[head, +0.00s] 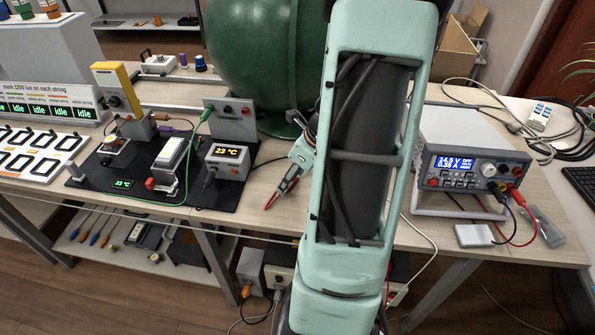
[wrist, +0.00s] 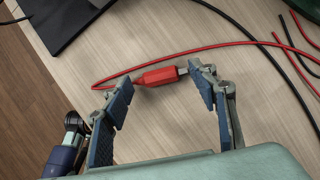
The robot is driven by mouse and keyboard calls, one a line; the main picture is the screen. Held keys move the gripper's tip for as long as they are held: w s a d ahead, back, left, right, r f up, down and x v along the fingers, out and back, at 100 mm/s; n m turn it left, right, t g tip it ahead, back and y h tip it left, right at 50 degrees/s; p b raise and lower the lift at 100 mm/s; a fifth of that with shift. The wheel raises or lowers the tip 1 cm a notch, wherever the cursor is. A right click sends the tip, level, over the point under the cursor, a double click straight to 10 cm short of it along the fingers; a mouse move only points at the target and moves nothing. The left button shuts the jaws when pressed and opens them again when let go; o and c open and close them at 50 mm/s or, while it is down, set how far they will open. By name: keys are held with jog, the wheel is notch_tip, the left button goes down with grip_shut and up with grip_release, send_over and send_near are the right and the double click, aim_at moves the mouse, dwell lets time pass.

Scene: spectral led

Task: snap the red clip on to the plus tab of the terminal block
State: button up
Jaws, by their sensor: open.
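The red clip (wrist: 158,76) lies on the pale wooden bench in the wrist view, with a thin red lead running from its left end and a small metal end on its right. My gripper (wrist: 163,82) is open, with one finger on each side of the clip. I cannot tell whether the fingers touch it. In the head view my gripper (head: 289,182) is low over the bench, right of the black mat. A pale block (head: 171,158) with a red part at its near end stands on that mat. I cannot tell whether it is the terminal block, and no plus mark is readable.
A black mat (head: 108,187) carries a display box (head: 227,160) and a grey socket panel (head: 232,108). A power supply (head: 470,155) with red and black leads stands at the right. A large green vessel (head: 262,60) is behind. Black and red cables lie loose beside the clip.

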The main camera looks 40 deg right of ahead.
jog(key=shift+w+f, duration=0.15)
jog(key=shift+f, duration=0.25)
jog(key=shift+c, duration=0.2)
jog(key=c, duration=1.1)
jog(key=shift+r+p, duration=1.7)
jog(key=shift+r, duration=0.1)
